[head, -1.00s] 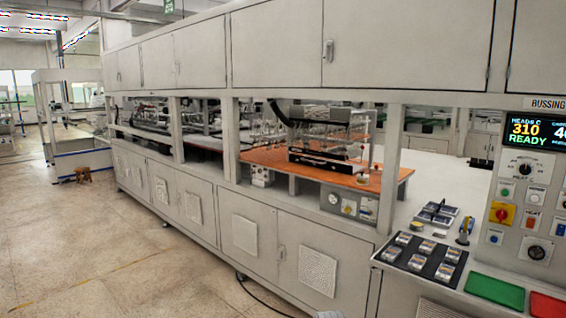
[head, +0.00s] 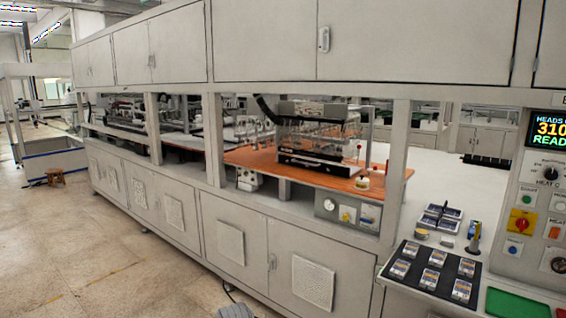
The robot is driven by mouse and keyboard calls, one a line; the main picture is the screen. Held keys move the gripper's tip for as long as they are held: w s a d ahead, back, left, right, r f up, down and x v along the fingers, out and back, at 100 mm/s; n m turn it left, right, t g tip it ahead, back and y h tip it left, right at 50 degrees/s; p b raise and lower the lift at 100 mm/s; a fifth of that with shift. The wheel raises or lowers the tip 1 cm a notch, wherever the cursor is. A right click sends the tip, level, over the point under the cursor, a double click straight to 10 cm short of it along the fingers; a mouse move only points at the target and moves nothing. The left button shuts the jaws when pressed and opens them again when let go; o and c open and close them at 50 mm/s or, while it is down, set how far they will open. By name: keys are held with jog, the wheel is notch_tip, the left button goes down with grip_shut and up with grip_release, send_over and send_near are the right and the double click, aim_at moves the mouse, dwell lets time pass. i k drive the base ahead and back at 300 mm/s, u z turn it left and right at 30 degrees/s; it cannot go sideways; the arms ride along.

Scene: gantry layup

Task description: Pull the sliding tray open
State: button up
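No part is marked as the sliding tray, and I cannot tell for sure which one it is. A low black-fronted unit (head: 312,162) with a pale bar across its front sits on the orange worktop (head: 245,157) inside the long grey machine; it looks shut, but it is small at this distance. A black tray (head: 418,280) holding several small packs lies on the ledge at the right, beside the control panel. My gripper is not in view.
The control panel (head: 540,200) stands at the right edge. Grey posts (head: 394,175) and lower cabinets (head: 229,238) front the machine. The floor (head: 130,270) at left is open. A grey ribbed piece shows at the bottom edge.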

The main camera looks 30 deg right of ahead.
aim_at(344, 171)
jog(key=i, duration=0.85)
jog(key=z, duration=0.95)
jog(key=i, duration=0.75)
jog(key=z, duration=0.5)
jog(key=k, duration=0.9)
jog(key=z, duration=0.1)
jog(key=i, duration=0.3)
jog(key=z, duration=0.05)
